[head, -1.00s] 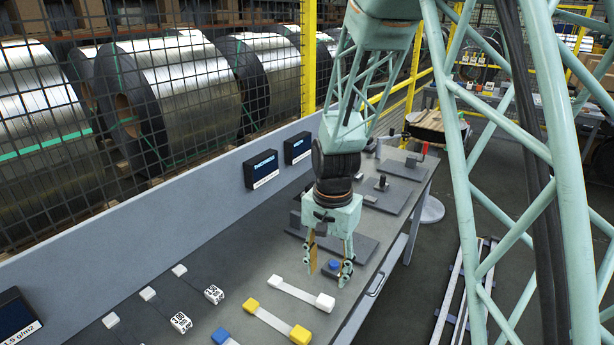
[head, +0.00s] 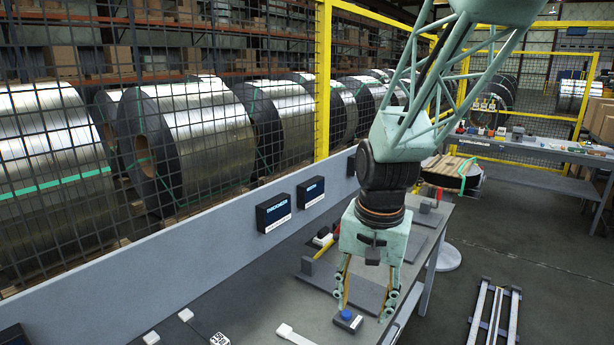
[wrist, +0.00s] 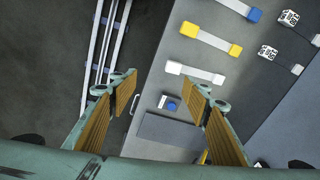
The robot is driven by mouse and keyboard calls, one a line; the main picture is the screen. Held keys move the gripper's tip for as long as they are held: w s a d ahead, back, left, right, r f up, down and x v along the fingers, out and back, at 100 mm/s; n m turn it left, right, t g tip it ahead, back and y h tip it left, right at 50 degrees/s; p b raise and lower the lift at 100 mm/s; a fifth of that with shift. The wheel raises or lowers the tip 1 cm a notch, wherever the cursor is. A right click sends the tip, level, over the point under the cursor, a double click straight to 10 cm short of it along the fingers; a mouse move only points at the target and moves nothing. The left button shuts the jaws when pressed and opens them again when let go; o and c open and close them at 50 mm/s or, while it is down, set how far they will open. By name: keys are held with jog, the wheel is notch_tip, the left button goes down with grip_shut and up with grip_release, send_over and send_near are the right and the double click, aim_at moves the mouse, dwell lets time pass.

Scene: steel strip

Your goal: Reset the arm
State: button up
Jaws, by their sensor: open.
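My gripper (head: 365,299) hangs from my arm above the grey workbench (head: 255,300), fingers pointing down. Its two fingers are apart, with nothing between them in the head view. In the wrist view my gripper (wrist: 158,90) shows tan ribbed finger pads wide apart. A small block with a blue button (head: 347,314) sits on the bench beneath the fingers; it also shows in the wrist view (wrist: 171,105), below the gap and apart from the fingers.
Strips with white ends (wrist: 196,72), yellow ends (wrist: 210,40) and a blue end lie on the bench. Dark display boxes (head: 273,212) stand along the back ledge. A mesh fence with a yellow post (head: 322,80) stands behind. A rail frame (head: 494,312) lies on the open floor at right.

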jog(key=s+d+r+n+t+b, duration=0.15)
jog(key=s+d+r, duration=0.35)
jog(key=s+r, duration=0.65)
jog(key=s+d+r+n, duration=0.1)
jog(key=s+d, duration=0.1)
jog(key=s, duration=0.6)
jog(key=s+d+r+n+t+b, duration=0.1)
jog(key=s+r+n, duration=0.1)
jog(key=s, duration=0.7)
jog(key=shift+s+d+r, duration=0.15)
jog(key=shift+d+r, duration=0.1)
jog(key=shift+d, duration=0.1)
jog(key=shift+t, duration=0.25)
dwell(0.5)
